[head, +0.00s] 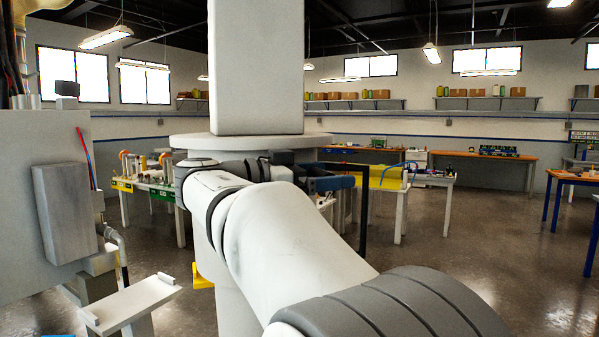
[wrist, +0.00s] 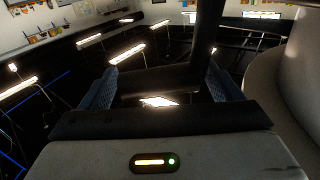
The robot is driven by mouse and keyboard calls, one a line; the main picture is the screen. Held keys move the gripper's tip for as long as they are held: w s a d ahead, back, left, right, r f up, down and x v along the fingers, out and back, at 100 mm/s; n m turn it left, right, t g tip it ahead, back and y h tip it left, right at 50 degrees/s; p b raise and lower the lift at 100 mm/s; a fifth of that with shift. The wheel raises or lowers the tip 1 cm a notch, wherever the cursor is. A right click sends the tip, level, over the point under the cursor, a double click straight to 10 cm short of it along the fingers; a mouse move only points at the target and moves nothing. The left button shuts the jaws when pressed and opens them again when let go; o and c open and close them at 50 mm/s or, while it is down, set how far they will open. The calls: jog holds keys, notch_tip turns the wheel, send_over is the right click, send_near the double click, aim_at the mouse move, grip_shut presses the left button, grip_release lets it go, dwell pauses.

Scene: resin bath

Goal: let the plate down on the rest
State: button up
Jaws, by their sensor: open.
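My gripper (head: 342,177) is beyond the end of my white arm, near the centre of the head view. In the wrist view its two blue fingers stand wide apart, and the gripper (wrist: 161,72) is open. A dark upright bar (head: 363,215) is at the fingertips in the head view. In the wrist view a dark bar (wrist: 150,82) crosses between the fingers; I cannot tell whether it is part of the plate or whether it touches them. A white stand with raised ends (head: 130,303), at the lower left, looks like the rest. I see no plate on it.
A grey machine housing (head: 45,155) with a box and hose stands at the left, close to the stand. Workbenches (head: 460,153) line the back, and a yellow panel (head: 385,177) is on a table beyond my gripper. The floor at the right (head: 490,245) is clear.

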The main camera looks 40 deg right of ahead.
jog(key=shift+c, duration=0.4)
jog(key=shift+f, duration=0.1)
jog(key=c, duration=1.1)
jog(key=shift+d, duration=0.1)
jog(key=shift+c, duration=0.2)
jog(key=shift+d, duration=0.1)
